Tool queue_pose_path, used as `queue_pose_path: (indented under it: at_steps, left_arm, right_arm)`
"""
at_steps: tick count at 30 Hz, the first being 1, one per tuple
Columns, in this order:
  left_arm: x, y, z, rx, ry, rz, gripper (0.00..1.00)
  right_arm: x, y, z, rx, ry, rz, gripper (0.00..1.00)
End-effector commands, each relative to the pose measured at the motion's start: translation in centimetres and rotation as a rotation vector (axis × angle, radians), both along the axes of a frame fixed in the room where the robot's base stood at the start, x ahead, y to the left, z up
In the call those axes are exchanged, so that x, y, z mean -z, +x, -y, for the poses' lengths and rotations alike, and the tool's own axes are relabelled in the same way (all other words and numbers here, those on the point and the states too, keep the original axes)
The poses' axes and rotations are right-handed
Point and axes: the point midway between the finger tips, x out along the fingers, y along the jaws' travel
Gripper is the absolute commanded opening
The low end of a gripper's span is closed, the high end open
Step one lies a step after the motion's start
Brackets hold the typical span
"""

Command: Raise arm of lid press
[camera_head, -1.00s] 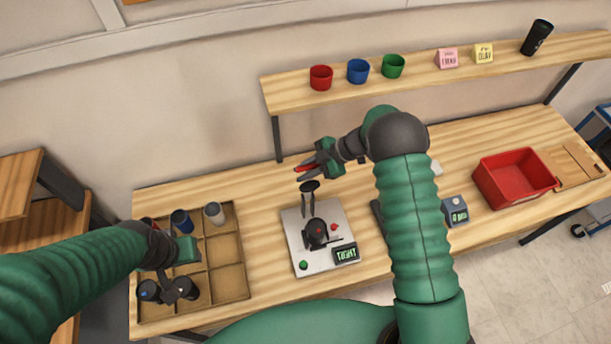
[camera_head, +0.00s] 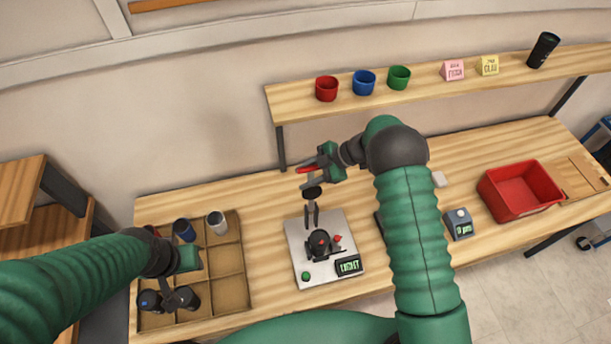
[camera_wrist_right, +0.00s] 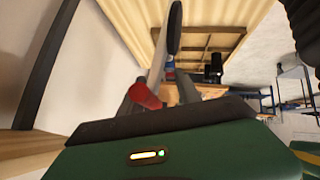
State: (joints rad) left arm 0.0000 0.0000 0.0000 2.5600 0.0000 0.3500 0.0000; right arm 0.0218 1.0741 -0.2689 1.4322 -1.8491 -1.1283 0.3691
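The lid press (camera_head: 300,262) stands on the bench, with a light grey base plate, a black holder in its middle, a green button and a small display. Its arm (camera_head: 312,213) stands up from the back of the holder and ends in a black round knob (camera_head: 312,192). My right gripper (camera_head: 309,177) is just above and behind the knob, with its fingers apart. Whether it touches the knob cannot be told. In the right wrist view a red-tipped finger (camera_wrist_right: 143,96) and a dark oval show. My left gripper (camera_head: 178,293) is low over the compartment tray, its fingers unclear.
The wooden tray (camera_head: 228,258) at left holds several cups. A shelf (camera_head: 430,82) behind carries red, blue and green cups, two small signs and a black tumbler. A red bin (camera_head: 520,190) and a small grey device (camera_head: 458,222) stand at right.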

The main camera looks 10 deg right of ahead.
Motion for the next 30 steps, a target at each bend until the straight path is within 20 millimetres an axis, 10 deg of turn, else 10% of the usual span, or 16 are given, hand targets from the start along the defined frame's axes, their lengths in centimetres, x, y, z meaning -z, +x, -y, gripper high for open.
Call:
queue_pose_path:
  at_steps: [8, 21, 30]
  left_arm:
    - [0.6, 0.0, 0.0, 0.000, 0.000, 0.000, 0.36]
    - [4.7, 0.0, 0.0, 0.000, 0.000, 0.000, 0.36]
    - [5.3, 0.0, 0.0, 0.000, 0.000, 0.000, 0.36]
  right_arm:
    - [-0.6, -0.2, 0.8, 0.000, 0.000, 0.000, 0.38]
    - [-8.4, -1.9, 9.5, 0.002, -0.001, 0.001, 0.38]
    - [-11.2, -2.5, 12.0, -0.001, 0.000, -0.004, 0.38]
